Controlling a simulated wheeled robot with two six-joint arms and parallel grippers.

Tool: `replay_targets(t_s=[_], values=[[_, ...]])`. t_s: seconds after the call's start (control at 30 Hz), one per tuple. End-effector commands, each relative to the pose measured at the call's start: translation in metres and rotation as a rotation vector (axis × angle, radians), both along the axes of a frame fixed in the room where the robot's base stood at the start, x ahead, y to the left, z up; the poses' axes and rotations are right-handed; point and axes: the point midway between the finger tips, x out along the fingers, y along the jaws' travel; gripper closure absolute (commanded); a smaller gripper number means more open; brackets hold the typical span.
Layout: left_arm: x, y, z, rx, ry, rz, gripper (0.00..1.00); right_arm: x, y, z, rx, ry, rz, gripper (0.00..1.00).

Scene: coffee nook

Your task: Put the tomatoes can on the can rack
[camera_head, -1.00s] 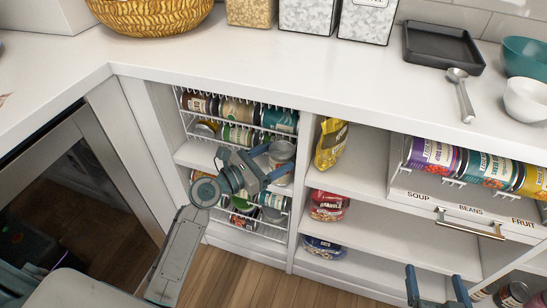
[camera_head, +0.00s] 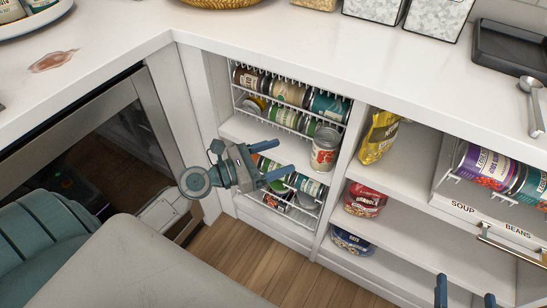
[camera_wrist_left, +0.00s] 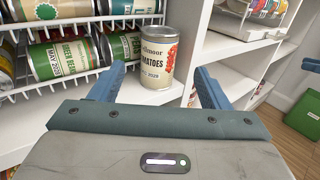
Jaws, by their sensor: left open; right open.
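The tomatoes can (camera_head: 324,149) stands upright on the middle shelf, at the right end beside the wire can rack (camera_head: 284,127). It also shows in the left wrist view (camera_wrist_left: 157,55), with "TOMATOES" on its cream label. The rack holds several cans lying on their sides; it also shows in the left wrist view (camera_wrist_left: 72,75). My left gripper (camera_head: 279,160) is open and empty, in front of the shelf and left of the can. In the left wrist view its fingers (camera_wrist_left: 158,88) point toward the can, apart from it. My right gripper (camera_head: 465,300) is open and empty at the bottom edge.
A lower wire rack (camera_head: 300,198) with cans sits below. A yellow bag (camera_head: 379,137), a red bag (camera_head: 365,199) and a blue bag (camera_head: 351,241) stand on shelves to the right. A labelled rack (camera_head: 480,205) stands farther right. The white counter (camera_head: 290,48) overhangs the shelves.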

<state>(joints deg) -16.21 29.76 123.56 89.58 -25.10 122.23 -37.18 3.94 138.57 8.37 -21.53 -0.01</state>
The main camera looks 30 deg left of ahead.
Motion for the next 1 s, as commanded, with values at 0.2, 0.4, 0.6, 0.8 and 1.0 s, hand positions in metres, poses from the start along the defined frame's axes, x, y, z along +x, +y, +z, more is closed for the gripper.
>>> replay_targets(t_s=[0.2, 0.4, 0.6, 0.8, 1.0], values=[[-0.008, -0.001, -0.005, 0.098, -0.061, 0.016, 0.30, 0.001, 0.000, 0.003, -0.002, -0.018, -0.001, 0.17], [-0.028, -0.012, -0.023, 0.594, -0.349, 0.080, 0.30, 0.001, 0.000, 0.003, -0.002, -0.018, -0.001, 0.17], [-0.051, -0.018, -0.036, 1.281, -0.671, 0.122, 0.30, 0.001, 0.000, 0.003, -0.002, -0.017, -0.001, 0.17], [-0.075, -0.014, -0.041, 1.998, -0.915, 0.068, 0.30, 0.001, 0.000, 0.003, -0.003, -0.017, -0.001, 0.17], [-0.093, -0.006, -0.038, 2.562, -1.044, -0.083, 0.30, 0.001, 0.000, 0.003, -0.003, -0.016, -0.001, 0.17]])
